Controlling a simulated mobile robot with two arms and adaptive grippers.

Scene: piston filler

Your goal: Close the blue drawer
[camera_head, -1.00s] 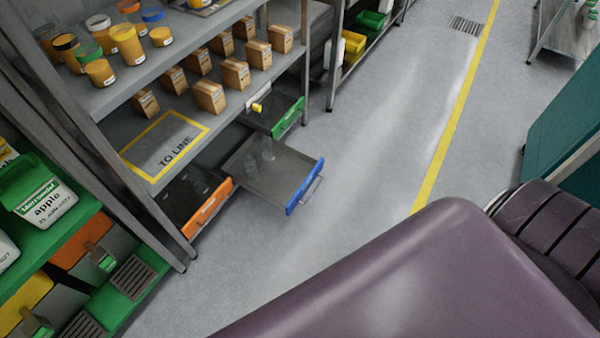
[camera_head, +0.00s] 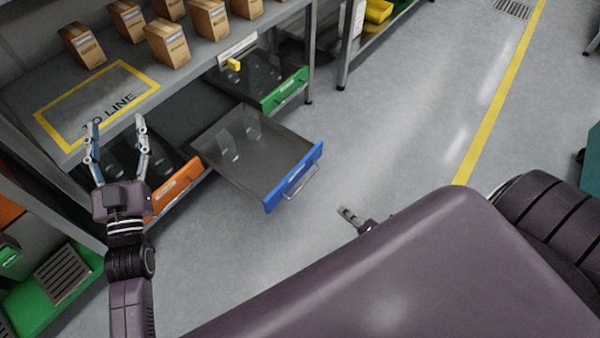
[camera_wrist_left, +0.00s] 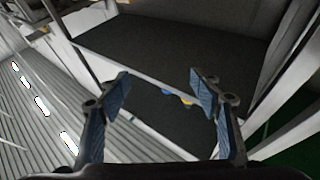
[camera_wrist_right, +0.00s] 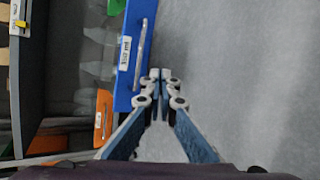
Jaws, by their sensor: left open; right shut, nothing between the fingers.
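The blue drawer (camera_head: 294,178) is pulled well out from under the shelf, with clear glass-like items inside and a metal handle on its front. In the right wrist view its blue front (camera_wrist_right: 137,50) stands upright at upper left, with the handle facing right. My right gripper (camera_head: 345,212) is shut and empty, low in front of the drawer and apart from it in the head view. Its fingertips (camera_wrist_right: 160,74) appear close to the drawer front's near end; contact cannot be told. My left gripper (camera_head: 116,122) is open and empty before the shelf, left of the drawer.
An orange drawer (camera_head: 176,187) and a green drawer (camera_head: 284,89), both partly out, flank the blue one. The shelf above carries cardboard boxes (camera_head: 167,43) and a yellow-marked area (camera_head: 97,100). The floor (camera_head: 400,130) to the right is clear.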

